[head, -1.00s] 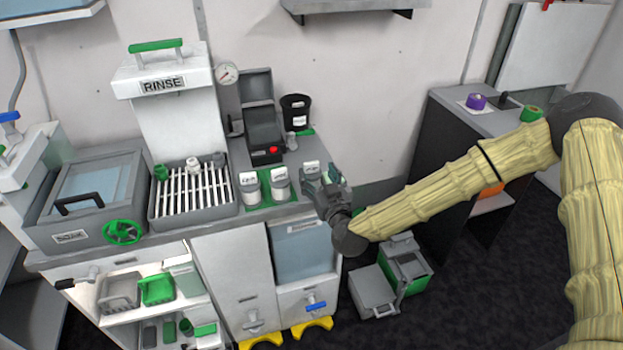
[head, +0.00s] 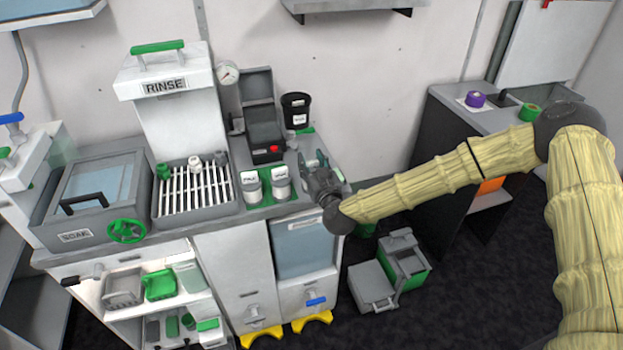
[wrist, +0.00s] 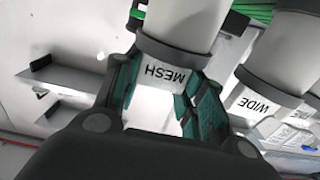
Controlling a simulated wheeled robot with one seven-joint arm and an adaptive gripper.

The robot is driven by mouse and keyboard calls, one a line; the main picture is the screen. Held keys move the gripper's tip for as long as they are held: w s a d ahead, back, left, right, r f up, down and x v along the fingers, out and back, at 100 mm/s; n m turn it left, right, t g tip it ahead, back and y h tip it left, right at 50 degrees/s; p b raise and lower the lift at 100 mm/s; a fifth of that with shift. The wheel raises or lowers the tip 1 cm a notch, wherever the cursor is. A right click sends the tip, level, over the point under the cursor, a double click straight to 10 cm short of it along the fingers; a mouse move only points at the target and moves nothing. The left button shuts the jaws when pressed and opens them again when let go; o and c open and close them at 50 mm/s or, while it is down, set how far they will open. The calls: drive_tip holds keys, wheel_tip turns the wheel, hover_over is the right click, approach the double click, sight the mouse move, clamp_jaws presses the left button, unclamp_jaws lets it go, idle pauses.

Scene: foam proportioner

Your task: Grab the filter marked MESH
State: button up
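The filter marked MESH (wrist: 168,70), a white cylinder with a grey collar and a white label, stands between my fingers in the wrist view. My gripper (wrist: 162,92) is open, with one teal-lined finger on each side of the filter; I cannot tell whether either pad touches it. In the head view my gripper (head: 313,166) is at the right end of the row of filters, and it hides most of the MESH filter. A second filter marked WIDE (wrist: 262,95) stands to the right in the wrist view, outside my fingers.
Two white filters, one at the left (head: 251,187) and one nearer my gripper (head: 281,182), stand on the counter. The slatted tray (head: 195,195) lies further left. A black box with a red button (head: 265,145) and a black cup (head: 296,110) stand behind.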

drive_tip(key=c, duration=0.4)
drive_tip(key=shift+r, duration=0.1)
